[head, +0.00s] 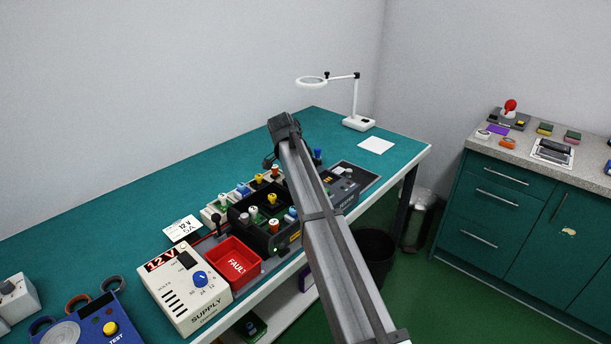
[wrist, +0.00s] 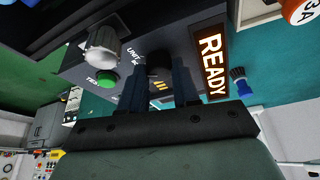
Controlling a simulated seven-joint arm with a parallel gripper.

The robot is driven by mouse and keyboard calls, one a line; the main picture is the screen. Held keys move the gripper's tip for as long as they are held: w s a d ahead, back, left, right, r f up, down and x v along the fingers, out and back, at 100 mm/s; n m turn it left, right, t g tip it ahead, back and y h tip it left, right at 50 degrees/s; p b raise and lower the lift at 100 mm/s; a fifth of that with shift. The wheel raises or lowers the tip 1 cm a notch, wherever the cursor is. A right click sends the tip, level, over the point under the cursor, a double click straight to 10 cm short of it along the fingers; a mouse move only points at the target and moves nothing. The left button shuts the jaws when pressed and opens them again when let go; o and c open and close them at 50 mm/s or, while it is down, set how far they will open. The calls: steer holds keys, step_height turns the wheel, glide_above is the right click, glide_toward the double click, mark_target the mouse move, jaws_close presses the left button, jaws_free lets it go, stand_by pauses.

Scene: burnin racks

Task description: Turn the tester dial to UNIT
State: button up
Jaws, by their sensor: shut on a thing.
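My gripper (wrist: 160,82) is shut on the dark dial (wrist: 160,72), with one finger at each side. The word UNIT is printed just left of the dial. The fingers hide most of the dial, so I cannot tell where it points. In the head view the tester (head: 343,187) is partly behind my arm, which hides the fingertips.
Left of the tester stand a black rack with coloured units (head: 270,240), a red FAULT bin (head: 233,262) and a 12V supply (head: 185,290). A lamp (head: 358,122) and a white sheet (head: 376,145) are at the bench's far end. The back of the bench is clear.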

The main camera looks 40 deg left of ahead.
steer(key=shift+a+m+h, duration=0.1)
steer(key=shift+m+h, duration=0.2)
steer(key=shift+m, duration=0.7)
steer(key=o, duration=1)
steer(key=v, duration=1.3)
steer(key=shift+a+r, duration=0.15)
steer(key=shift+r, duration=0.25)
steer(key=shift+w, duration=0.1)
